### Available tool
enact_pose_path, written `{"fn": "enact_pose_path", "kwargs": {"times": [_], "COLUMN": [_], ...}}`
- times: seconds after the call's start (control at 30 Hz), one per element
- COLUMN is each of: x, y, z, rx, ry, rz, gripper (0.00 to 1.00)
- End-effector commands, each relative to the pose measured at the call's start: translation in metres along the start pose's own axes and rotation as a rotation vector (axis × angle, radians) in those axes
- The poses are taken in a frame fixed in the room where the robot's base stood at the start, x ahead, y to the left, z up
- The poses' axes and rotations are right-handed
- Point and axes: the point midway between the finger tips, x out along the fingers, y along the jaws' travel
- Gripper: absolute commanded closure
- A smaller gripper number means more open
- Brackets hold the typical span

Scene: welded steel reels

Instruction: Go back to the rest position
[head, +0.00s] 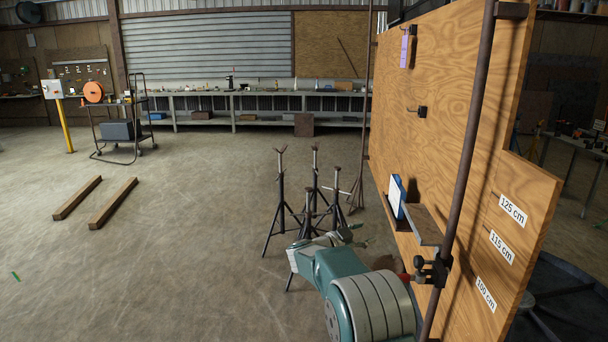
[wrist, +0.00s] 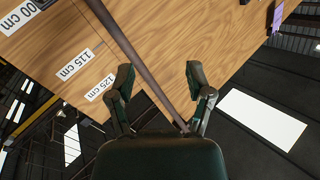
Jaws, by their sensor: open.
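My gripper (wrist: 160,80) is open and empty in the wrist view, its two dark fingers spread apart. In the head view my teal and grey arm reaches forward at the bottom centre, left of the plywood board (head: 450,110). The gripper end there is small and partly hidden by the arm.
The pole (head: 468,150) stands before the board and carries a clamp (head: 434,270). A small shelf (head: 424,224) and a blue-white box (head: 397,197) are by the board. Several black stands (head: 281,200) are beyond my arm. Two wooden beams (head: 112,203) lie left; the floor between is clear.

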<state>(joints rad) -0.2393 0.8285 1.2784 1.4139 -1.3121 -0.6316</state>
Motion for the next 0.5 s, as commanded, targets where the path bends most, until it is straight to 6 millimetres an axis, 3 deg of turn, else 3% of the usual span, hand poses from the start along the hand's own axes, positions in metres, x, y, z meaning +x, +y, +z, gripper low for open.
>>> {"fn": "enact_pose_path", "kwargs": {"times": [0.03,0.23,0.37,0.5], "x": [0.001,-0.009,-0.027,-0.055], "y": [-0.010,-0.041,-0.048,-0.042], "z": [-0.021,-0.084,-0.119,-0.150], "rx": [0.022,0.058,0.049,0.010], "ry": [-0.022,-0.137,-0.223,-0.326], "rz": [-0.068,-0.346,-0.511,-0.669], "gripper": [0.33,0.33,0.33,0.33]}}
